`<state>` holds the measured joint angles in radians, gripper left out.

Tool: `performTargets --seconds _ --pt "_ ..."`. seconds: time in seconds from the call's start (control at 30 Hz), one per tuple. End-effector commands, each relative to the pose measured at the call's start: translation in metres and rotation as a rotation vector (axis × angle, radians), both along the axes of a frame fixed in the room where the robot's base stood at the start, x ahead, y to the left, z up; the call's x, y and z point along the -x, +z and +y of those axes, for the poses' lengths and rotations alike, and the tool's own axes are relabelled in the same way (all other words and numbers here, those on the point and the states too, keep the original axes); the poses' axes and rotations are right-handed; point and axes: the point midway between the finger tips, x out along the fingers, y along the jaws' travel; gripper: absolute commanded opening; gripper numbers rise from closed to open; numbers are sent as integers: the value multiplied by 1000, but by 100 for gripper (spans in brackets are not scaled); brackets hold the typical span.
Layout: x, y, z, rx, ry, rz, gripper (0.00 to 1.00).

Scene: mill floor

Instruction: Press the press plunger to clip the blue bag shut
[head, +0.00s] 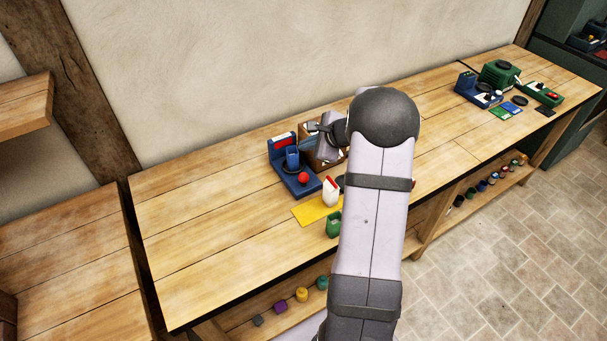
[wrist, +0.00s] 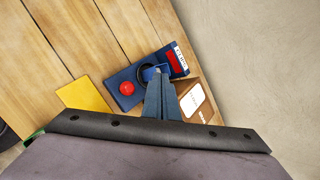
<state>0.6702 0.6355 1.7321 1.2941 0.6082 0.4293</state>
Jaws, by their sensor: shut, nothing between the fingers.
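The blue press (head: 275,177) stands near the back of the bench, with a red panel on its upright back part. A round red knob (head: 303,178) sits on its base, at the front right; it looks like the plunger. A blue upright thing (head: 292,157), perhaps the blue bag, stands between panel and knob; its top is too small to read. In the wrist view the press (wrist: 122,77) and the red knob (wrist: 127,88) show left of my gripper (wrist: 161,74). My gripper is shut and empty, its tips over the blue thing beside a dark ring, apart from the knob.
A brown box (wrist: 208,107) with a white label stands right beside the press. A yellow sheet (head: 312,212), a white and red item (head: 330,191) and a green holder (head: 333,226) lie in front. The left bench top is clear. Blue and green devices stand far right.

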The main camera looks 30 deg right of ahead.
Motion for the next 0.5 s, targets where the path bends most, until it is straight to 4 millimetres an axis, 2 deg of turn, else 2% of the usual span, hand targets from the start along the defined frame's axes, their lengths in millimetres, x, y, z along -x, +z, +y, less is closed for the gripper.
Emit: performTargets --seconds 0.27,0.5 --pt "0 -2 0 1 2 1 0" --pt "0 -14 0 0 1 1 0"
